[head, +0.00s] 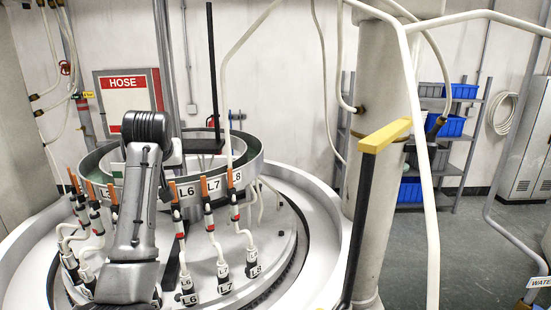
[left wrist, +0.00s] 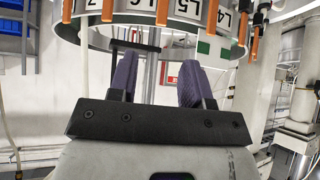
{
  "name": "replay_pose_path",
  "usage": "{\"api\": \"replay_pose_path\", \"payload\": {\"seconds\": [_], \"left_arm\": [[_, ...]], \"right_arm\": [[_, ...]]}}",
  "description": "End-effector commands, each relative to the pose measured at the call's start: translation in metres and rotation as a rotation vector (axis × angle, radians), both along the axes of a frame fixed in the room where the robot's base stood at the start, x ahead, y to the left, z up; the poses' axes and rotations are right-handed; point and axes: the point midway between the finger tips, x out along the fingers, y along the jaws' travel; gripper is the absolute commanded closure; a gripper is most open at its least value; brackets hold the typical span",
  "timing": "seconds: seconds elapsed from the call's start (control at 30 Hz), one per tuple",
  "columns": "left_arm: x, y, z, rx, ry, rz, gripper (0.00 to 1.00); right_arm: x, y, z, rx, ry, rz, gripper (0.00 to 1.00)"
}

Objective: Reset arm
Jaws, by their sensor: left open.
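My left arm (head: 135,225) rises from the lower left in the head view, in front of the round machine. Its black joint (head: 147,127) overlaps the ring; the fingers cannot be made out there. In the left wrist view my left gripper (left wrist: 158,82) shows two purple-padded fingers, apart, with nothing held between them. The labelled ring (left wrist: 150,15) with orange-tipped fittings is beyond the fingertips. My right gripper is in neither view.
The ring (head: 215,185) carries labels L6, L7 and L8, with white hoses below on the round base (head: 320,215). A pale column (head: 385,130) and a yellow-topped black post (head: 385,135) stand right. A shelf with blue bins (head: 450,125) is behind.

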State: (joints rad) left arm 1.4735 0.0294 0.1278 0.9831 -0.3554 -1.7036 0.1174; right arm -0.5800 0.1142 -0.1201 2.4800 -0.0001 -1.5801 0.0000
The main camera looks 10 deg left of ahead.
Motion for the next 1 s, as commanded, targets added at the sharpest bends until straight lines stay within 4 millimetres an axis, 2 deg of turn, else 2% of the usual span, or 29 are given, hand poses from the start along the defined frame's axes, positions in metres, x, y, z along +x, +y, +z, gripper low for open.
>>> {"api": "replay_pose_path", "payload": {"seconds": [0.17,0.3,0.37,0.4,0.47,0.57,0.67,0.77,1.0], "left_arm": [[-0.017,-0.006,0.058,0.015,-0.197,-0.078,0.55],[-0.054,-0.015,0.122,0.053,-0.419,-0.125,0.55],[-0.074,-0.019,0.147,0.073,-0.511,-0.144,0.55],[-0.087,-0.022,0.157,0.089,-0.563,-0.155,0.55],[-0.102,-0.027,0.163,0.111,-0.627,-0.173,0.55],[-0.122,-0.038,0.152,0.146,-0.698,-0.207,0.55],[-0.139,-0.051,0.117,0.179,-0.732,-0.248,0.55],[-0.152,-0.063,0.073,0.201,-0.733,-0.29,0.55],[-0.188,-0.089,-0.049,0.209,-0.64,-0.385,0.55]], "right_arm": [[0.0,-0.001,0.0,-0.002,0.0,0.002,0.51],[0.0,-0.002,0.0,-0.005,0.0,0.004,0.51],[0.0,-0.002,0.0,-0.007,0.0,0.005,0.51],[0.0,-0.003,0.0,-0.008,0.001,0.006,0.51],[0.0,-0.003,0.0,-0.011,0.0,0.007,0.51],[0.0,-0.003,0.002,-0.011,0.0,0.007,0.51],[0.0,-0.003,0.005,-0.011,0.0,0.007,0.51],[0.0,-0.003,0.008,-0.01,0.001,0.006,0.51],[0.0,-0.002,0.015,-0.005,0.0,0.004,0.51]]}}
